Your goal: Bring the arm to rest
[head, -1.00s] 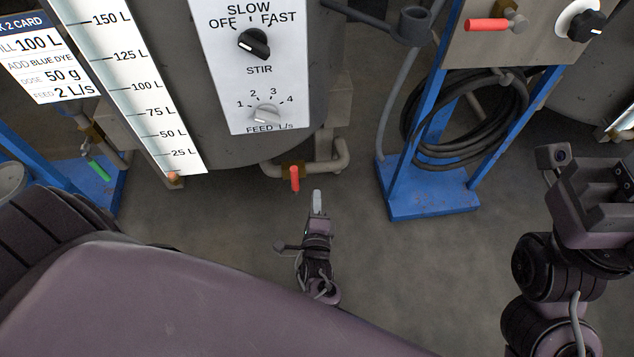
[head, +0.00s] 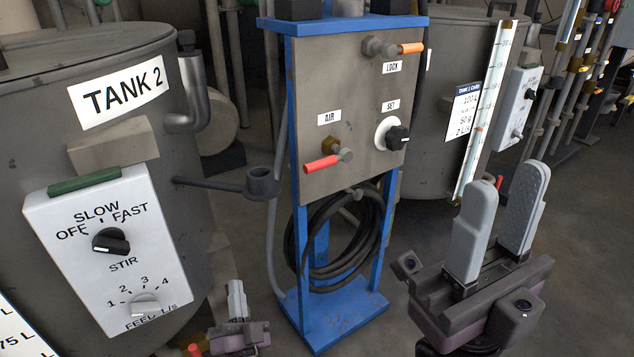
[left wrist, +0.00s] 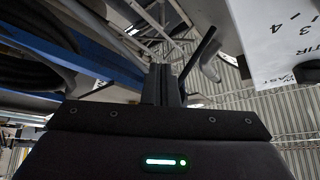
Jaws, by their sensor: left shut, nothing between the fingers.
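My left gripper (head: 236,286) shows low in the head view, in front of the floor between Tank 2 (head: 185,230) and the blue-framed stand (head: 347,318). It points upward in the picture; its fingers are together with nothing between them. The closed fingers also show in the left wrist view (left wrist: 163,84). My right gripper (head: 510,178) is large at the right of the head view, its two grey fingers upright and well apart, with nothing between them.
Tank 2's white panel (head: 75,250) has STIR and FEED knobs. The stand has a red AIR lever (head: 320,164), an orange LOCK lever (head: 411,48), a SET knob (head: 397,138) and a coiled black hose (head: 300,240). Another tank (head: 450,60) stands behind. Open floor (head: 590,200) lies at right.

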